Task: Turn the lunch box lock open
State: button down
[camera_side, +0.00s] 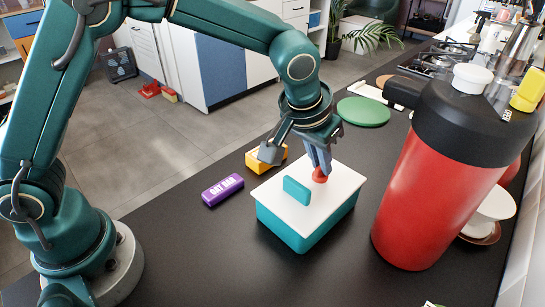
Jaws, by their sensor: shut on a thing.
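The lunch box (318,232) has a teal body and a white lid (268,198), and sits on the dark counter. A small red knob (320,177) stands on the lid towards its back, and looks like the lock. A teal upright tab (297,191) stands on the lid in front of and left of the knob. My gripper (320,168) points down onto the lid from above, its fingers shut on the red knob. The fingers hide the upper part of the knob, so its turn angle cannot be told.
A purple oat bar (222,190) and a yellow-orange block (266,159) lie left of the box. A tall red flask (435,195) with a black top stands close on the right. A green disc (363,111) lies behind. The counter in front is mostly clear.

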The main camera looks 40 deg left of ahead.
aim_at(311, 185)
jog(key=c, duration=0.9)
grip_release()
jog(key=shift+r, duration=0.1)
jog(key=v, duration=0.5)
